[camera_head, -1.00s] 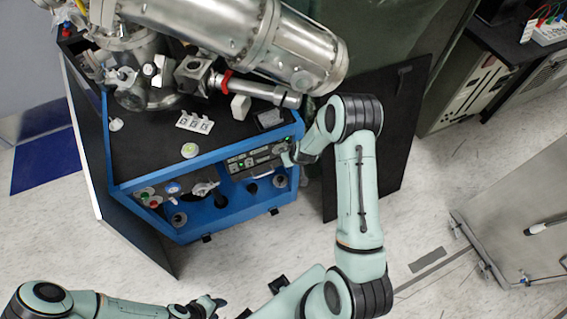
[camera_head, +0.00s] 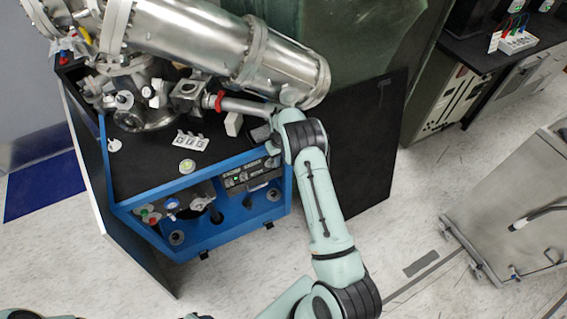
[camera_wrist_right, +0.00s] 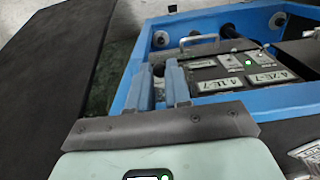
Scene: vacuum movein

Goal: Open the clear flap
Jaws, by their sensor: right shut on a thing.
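My right gripper (camera_wrist_right: 160,78) is at the edge of the blue-framed cart (camera_head: 150,190), beside its control panel (camera_head: 250,172). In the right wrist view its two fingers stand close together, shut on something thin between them. That fits the clear flap, but the flap is see-through and its outline cannot be made out. The panel (camera_wrist_right: 212,68) shows there with labels, a green light and a metal handle. In the head view my right wrist hides most of the gripper. Of my left arm only slivers show at the bottom edge; its jaws cannot be read.
Large steel vacuum cylinders (camera_head: 200,45) lie over the cart's black top. A black panel (camera_head: 355,150) stands right of the cart. A grey wheeled cart (camera_head: 510,205) is at the right. Clear floor (camera_head: 420,215) lies between.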

